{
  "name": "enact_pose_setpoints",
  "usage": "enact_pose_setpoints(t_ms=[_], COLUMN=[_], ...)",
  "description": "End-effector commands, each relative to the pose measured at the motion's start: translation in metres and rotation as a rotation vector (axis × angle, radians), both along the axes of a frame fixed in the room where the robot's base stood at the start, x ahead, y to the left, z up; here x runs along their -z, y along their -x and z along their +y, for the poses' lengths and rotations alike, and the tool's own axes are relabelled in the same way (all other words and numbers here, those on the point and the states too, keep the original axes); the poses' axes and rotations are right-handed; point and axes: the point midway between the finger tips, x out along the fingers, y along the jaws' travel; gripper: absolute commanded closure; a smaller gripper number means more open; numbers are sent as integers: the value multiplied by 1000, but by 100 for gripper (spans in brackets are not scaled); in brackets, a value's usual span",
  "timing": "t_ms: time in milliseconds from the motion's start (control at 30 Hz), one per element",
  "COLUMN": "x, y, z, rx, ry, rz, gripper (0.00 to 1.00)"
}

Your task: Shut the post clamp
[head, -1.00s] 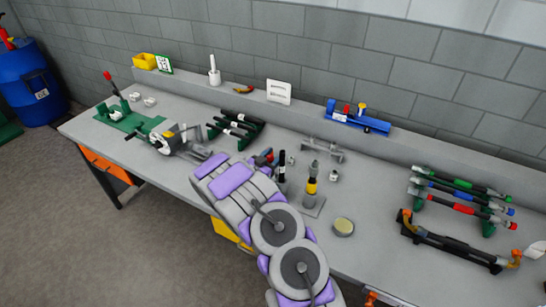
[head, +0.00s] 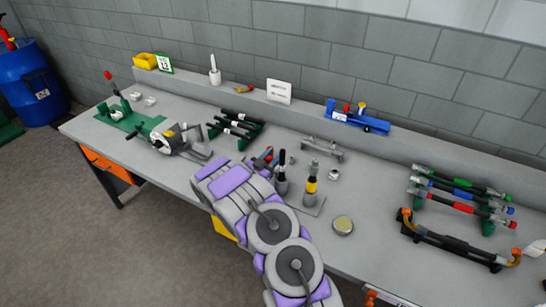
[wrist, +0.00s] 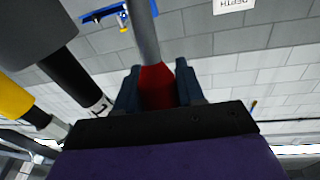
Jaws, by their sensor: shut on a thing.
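My gripper (wrist: 159,68) is shut on a red handle (wrist: 157,88) in the wrist view. A grey rod (wrist: 144,32) runs on from the handle, up out of the picture. In the head view my gripper (head: 263,160) is a small blue and red patch beside a black-topped post (head: 282,172). A post with a yellow band (head: 310,184) stands on a grey plate to the right. The handle looks like a lever, but its joint and the clamp's jaw are hidden, so I cannot tell how far the clamp is closed.
Close by on the left in the wrist view are a grey and black cylinder (wrist: 72,78) and a yellow one (wrist: 18,100). A rack of black tools (head: 238,128) stands behind my gripper. The bench's front middle is fairly clear.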

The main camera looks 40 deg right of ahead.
Motion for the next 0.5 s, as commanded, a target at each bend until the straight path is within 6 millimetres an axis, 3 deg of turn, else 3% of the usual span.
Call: enact_pose_setpoints(t_ms=[500], x=[10], y=[10], z=[25], rx=[-2], ry=[269], rz=[-110], gripper=[100])
